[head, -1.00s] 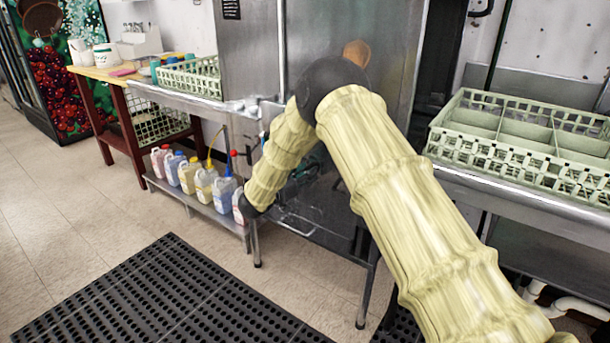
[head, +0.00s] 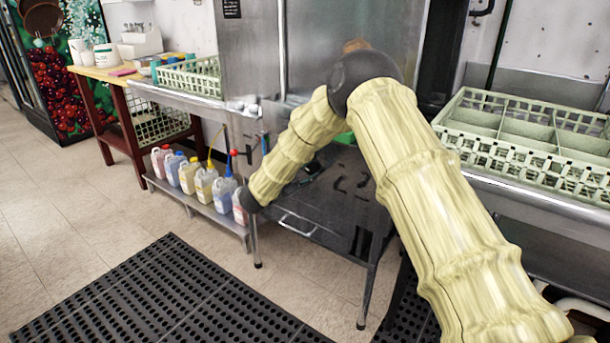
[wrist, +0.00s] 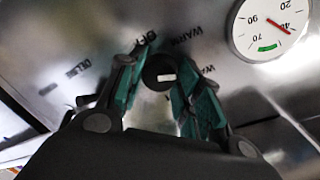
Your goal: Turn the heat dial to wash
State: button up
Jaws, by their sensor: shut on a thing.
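The heat dial (wrist: 157,66) is a round black knob with a short white mark, on a shiny metal panel in the wrist view. My gripper (wrist: 160,78) has its teal fingers closed on either side of it. Which word the mark points to cannot be told. In the head view my arm covers the dial.
A round white gauge (wrist: 270,28) with a red needle is right of the dial. The steel dish machine (head: 320,45) stands behind my arm. Bottles (head: 205,185) line a low shelf, a rack (head: 480,118) sits at right, and a black mat (head: 170,295) lies on the floor.

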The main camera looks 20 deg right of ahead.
jog(key=shift+s+m, duration=0.1)
jog(key=shift+m, duration=1)
jog(key=shift+d+b, duration=0.1)
jog(key=shift+b, duration=0.2)
jog(key=o, duration=1)
jog(key=shift+o, duration=0.2)
jog(key=v, duration=1.2)
jog(key=shift+f, duration=0.1)
